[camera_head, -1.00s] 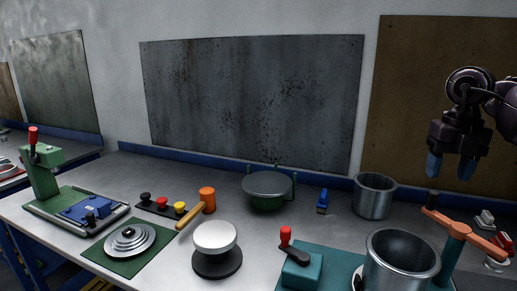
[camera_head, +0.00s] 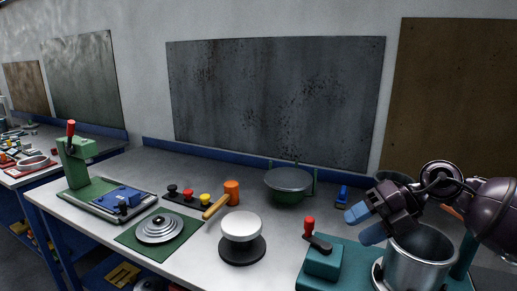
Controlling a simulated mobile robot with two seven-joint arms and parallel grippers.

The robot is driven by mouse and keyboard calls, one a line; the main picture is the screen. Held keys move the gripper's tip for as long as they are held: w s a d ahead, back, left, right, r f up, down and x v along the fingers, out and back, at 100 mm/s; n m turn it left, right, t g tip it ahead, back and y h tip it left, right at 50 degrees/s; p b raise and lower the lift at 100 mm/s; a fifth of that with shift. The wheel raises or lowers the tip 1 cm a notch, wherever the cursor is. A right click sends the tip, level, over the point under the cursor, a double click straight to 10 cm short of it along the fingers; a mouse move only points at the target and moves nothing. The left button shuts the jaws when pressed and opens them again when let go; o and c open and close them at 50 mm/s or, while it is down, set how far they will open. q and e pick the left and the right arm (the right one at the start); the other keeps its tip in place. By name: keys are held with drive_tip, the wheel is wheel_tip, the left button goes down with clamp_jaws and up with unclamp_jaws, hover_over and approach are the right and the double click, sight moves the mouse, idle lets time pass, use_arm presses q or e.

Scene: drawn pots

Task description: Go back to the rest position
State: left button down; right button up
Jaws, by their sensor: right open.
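My right gripper (camera_head: 362,223) is in the right part of the head view, low over the workbench. Its two blue fingertips are apart and point left, with nothing between them. It appears in front of and above the metal pot (camera_head: 418,262) on the teal base (camera_head: 338,277). I cannot tell whether it touches the pot. My left gripper is not in view.
A red-handled lever (camera_head: 309,229) stands left of my right gripper. A second metal pot (camera_head: 393,178) is partly hidden behind my right arm.

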drive_tip(key=s+a+m+t+y, duration=0.2)
drive_tip(key=a+m+t+y, duration=0.45)
drive_tip(key=m+t, duration=0.3)
drive_tip(key=s+d+f+m+t+h, duration=0.25)
drive_tip(key=d+f+m+h, duration=0.4)
drive_tip(key=m+h, duration=0.35)
drive_tip(key=s+d+f+m+t+h, duration=0.2)
drive_tip(key=s+d+f+m+h, duration=0.2)
drive_tip(key=d+f+m+h, duration=0.5)
drive_tip(key=s+a+f+m+g+y, duration=0.1)
drive_tip(key=s+f+m+g, duration=0.35)
drive_tip(key=s, duration=0.65)
drive_tip(key=s+a+f+m+g, duration=0.1)
drive_tip(key=s+f+m+g, duration=0.1)
drive_tip(key=s+f+g, duration=0.65)
drive_tip(key=w+f+t, duration=0.5)
drive_tip(key=f+t, duration=0.3)
drive_tip(key=t, duration=0.1)
drive_tip(key=shift+w+n+t+y, duration=0.3)
drive_tip(key=shift+w+n+y, duration=0.05)
drive_tip(key=shift+n, duration=0.05)
